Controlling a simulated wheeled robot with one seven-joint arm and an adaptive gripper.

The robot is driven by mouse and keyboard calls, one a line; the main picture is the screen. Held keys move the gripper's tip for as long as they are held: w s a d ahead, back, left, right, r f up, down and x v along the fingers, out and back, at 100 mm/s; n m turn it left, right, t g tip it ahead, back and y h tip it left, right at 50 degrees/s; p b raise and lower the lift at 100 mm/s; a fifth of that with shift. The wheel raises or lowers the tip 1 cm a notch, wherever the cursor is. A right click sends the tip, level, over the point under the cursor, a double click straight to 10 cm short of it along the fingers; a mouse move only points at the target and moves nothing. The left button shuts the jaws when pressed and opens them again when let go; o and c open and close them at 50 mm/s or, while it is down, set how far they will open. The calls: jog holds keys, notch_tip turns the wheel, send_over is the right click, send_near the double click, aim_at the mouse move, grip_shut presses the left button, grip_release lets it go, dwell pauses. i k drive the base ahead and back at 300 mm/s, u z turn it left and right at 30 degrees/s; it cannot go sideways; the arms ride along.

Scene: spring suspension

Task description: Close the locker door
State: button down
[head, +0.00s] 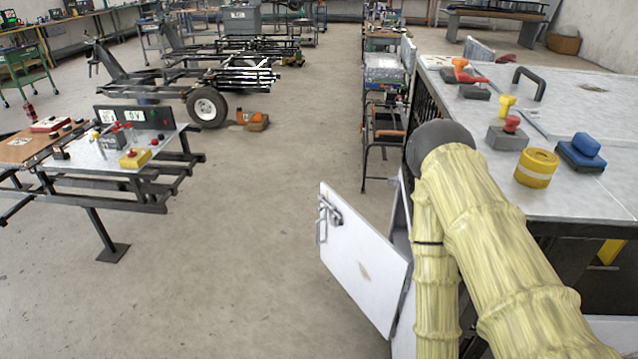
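The locker door (362,262) is a white panel standing open, swung out to the left from the locker (404,318). A metal latch (331,213) sits near its upper left corner. Part of the dark locker opening shows between the door and my arm. My arm, in a pale yellow ribbed sleeve, reaches up from the lower right and covers much of the locker. My gripper is not visible in the head view, so I cannot see its fingers or whether it touches anything.
A workbench (600,200) to the right holds a yellow tape roll (536,168), a blue block (581,152) and a black handle (530,82). A table with switches (120,150) and a wheeled frame (206,107) stand left. The floor (230,250) left of the door is clear.

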aim_at(372, 270)
jog(key=i, duration=0.9)
jog(key=u, duration=1.95)
jog(key=i, duration=0.45)
jog(key=z, duration=1.25)
